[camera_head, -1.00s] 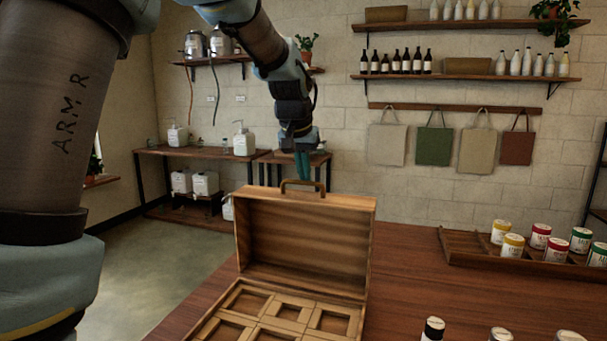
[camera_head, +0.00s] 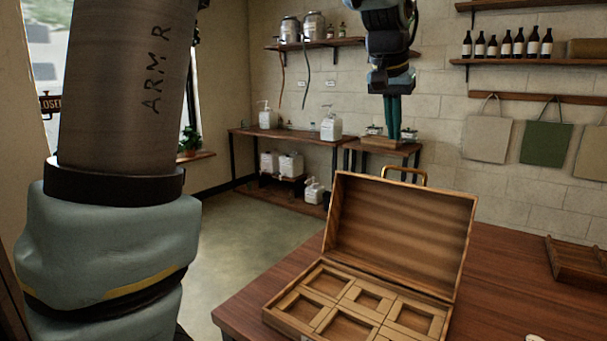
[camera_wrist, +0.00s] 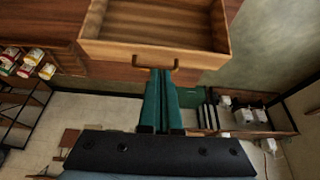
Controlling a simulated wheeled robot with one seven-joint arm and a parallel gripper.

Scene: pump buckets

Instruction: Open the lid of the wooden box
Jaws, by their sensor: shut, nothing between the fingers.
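The wooden box (camera_head: 322,255) stands on the table with its lid (camera_head: 400,232) swung up and standing open, leaning back. The box's divided compartments show and look empty. A brass-coloured handle (camera_head: 404,171) sits on the lid's upper edge. In the wrist view the lid (camera_wrist: 155,50) and its handle (camera_wrist: 154,62) show at the top. My gripper (camera_head: 394,137) points down above and behind the lid, with its green fingers shut and empty. In the wrist view the fingertips (camera_wrist: 161,74) appear close to the handle; I cannot tell whether they touch it.
A wooden tray (camera_head: 578,262) lies at the right edge. Behind stand side tables (camera_head: 260,133) with white pump bottles.

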